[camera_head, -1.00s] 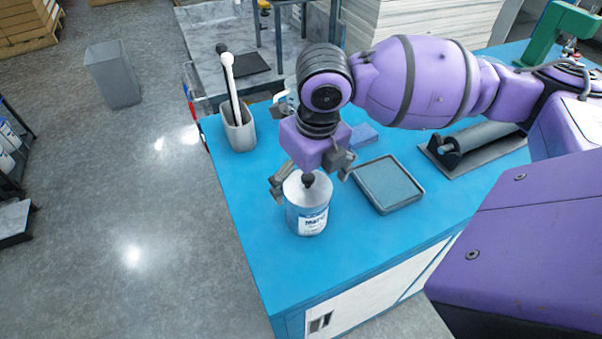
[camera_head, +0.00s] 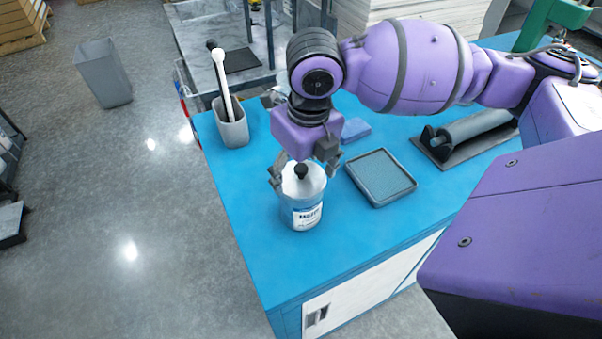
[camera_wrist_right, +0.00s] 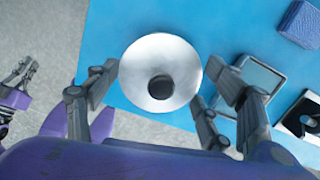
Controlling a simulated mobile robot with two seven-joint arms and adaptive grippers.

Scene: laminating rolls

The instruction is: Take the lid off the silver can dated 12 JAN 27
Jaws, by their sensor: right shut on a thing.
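A can (camera_head: 301,213) with a silver-grey top and a blue-and-white label stands upright near the left edge of the blue worktop in the head view. Its date is too small to read. The round silver lid (camera_wrist_right: 150,55) has a black knob (camera_wrist_right: 160,87) in its middle.
A grey tray (camera_head: 381,178) lies right of the can, with a blue block (camera_head: 355,130) behind it. A grey holder (camera_head: 231,128) with a white-handled tool stands at the back left. A roller (camera_head: 470,134) lies further right. The worktop in front of the can is clear.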

